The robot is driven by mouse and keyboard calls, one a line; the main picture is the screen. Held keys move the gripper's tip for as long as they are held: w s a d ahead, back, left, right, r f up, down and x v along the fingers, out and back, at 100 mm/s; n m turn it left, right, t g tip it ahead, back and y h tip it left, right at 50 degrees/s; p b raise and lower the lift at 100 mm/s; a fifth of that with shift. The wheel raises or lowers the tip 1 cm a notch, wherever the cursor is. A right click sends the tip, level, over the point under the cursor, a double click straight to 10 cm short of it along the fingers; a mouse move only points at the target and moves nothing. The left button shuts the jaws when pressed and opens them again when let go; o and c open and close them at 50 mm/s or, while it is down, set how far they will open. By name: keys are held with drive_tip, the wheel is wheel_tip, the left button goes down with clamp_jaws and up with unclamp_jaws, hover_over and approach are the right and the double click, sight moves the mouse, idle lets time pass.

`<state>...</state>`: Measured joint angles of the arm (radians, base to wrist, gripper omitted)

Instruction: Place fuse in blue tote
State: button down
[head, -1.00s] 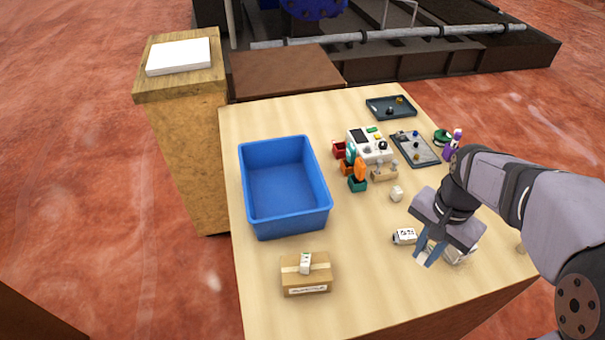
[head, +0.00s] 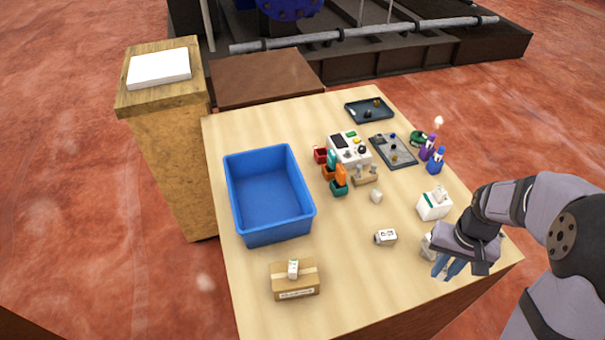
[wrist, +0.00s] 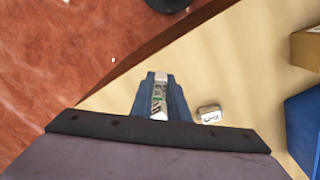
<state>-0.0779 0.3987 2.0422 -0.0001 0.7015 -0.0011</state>
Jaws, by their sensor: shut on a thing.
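The blue tote (head: 268,197) stands on the left half of the table and is empty. A corner of the tote (wrist: 305,122) shows at the right edge of the wrist view. My gripper (head: 447,267) is near the table's right front edge, well to the right of the tote. In the wrist view my gripper (wrist: 160,90) has its blue fingers closed on a narrow white and grey piece with greenish marks, which I take to be the fuse (wrist: 159,97). In the head view the fingers hide most of it.
A small white block (head: 385,237) lies left of my gripper. A cardboard box (head: 295,282) with a small white piece (head: 293,268) on top stands in front of the tote. A white box (head: 433,205), bins (head: 339,187) and trays (head: 393,150) fill the back right. Table between gripper and cardboard box is mostly clear.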

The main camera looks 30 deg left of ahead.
drive_tip(key=w+a+r+m, duration=0.2)
drive_tip(key=w+a+m, duration=0.1)
drive_tip(key=w+a, duration=0.45)
drive_tip(key=m+b, duration=0.3)
drive_tip(key=m, duration=0.4)
hover_over(274, 220)
drive_tip(key=s+d, duration=0.2)
drive_tip(key=s, duration=0.1)
drive_tip(key=shift+w+f, duration=0.1)
drive_tip(key=shift+f, duration=2.05)
drive_tip(key=shift+f+p, duration=0.75)
drive_tip(key=shift+f, duration=1.1)
drive_tip(key=shift+f, duration=0.1)
